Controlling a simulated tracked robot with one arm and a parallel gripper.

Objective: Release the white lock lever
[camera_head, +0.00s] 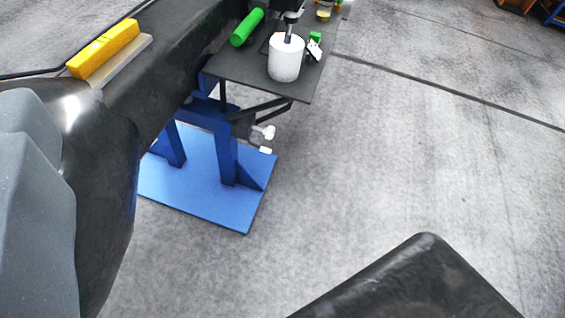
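A small white lever-like part (265,131) sits under the dark plate of a blue stand, with a second white end just below it. I take it for the white lock lever, but it is too small to tell its position. A small white piece (314,50) also lies on the plate, beside the white cylinder. No gripper fingers can be made out in this view. A dark shape (425,280) fills the bottom right; I cannot tell what it is.
The dark plate (300,90) carries a white cylinder (286,60) with a dark stem and a green roll (247,27). The blue stand has a blue floor base (215,205). A yellow block (104,48) is at upper left. Concrete floor (430,160) is clear to the right.

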